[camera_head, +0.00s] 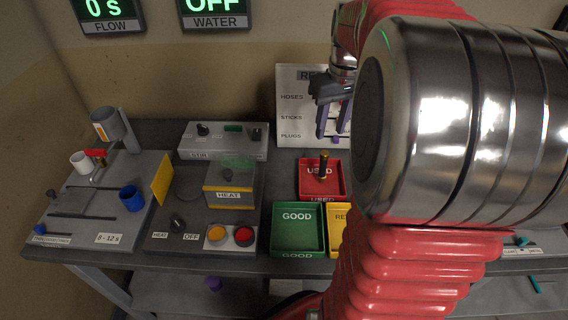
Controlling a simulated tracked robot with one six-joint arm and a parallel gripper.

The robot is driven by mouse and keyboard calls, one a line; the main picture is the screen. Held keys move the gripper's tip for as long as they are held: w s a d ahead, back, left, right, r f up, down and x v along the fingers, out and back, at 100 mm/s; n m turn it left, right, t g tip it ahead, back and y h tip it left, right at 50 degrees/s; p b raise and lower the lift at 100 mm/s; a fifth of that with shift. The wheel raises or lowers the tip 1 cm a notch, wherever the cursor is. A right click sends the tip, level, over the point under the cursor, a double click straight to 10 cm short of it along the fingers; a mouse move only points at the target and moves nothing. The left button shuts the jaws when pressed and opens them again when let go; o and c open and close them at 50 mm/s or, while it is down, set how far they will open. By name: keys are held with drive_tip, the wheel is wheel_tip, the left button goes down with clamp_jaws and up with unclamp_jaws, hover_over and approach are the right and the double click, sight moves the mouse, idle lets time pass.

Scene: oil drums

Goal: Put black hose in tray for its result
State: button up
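The red USED tray (302,191) holds an upright brown and dark stick-like piece (323,164). The green GOOD tray (276,238) looks empty. A yellow tray (337,240) labelled "RE..." is partly hidden behind my arm. My gripper (332,133) points down in front of the white rack board (289,119), beyond the red tray. Its two purplish fingers look apart, and I see nothing held between them. I cannot make out the black hose; part of the board is hidden by my gripper and arm.
The board reads HOSES, STICKS and PLUGS. Left of the trays are a HEAT station (229,198), a STIR box (222,148) and a flow station with a blue cup (131,199). Wall displays read 0 s FLOW and OFF WATER. My arm hides much of the right side.

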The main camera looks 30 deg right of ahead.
drive_tip(key=s+a+t, duration=0.1)
drive_tip(key=s+a, duration=0.2)
drive_tip(key=a, duration=0.6)
drive_tip(key=s+a+n+t, duration=0.1)
drive_tip(key=s+a, duration=0.2)
drive_tip(key=a, duration=0.6)
drive_tip(key=s+a+n+t, duration=0.1)
drive_tip(key=s+a, duration=0.3)
drive_tip(key=a, duration=0.5)
drive_tip(key=shift+a+t, duration=0.2)
drive_tip(key=shift+t, duration=0.4)
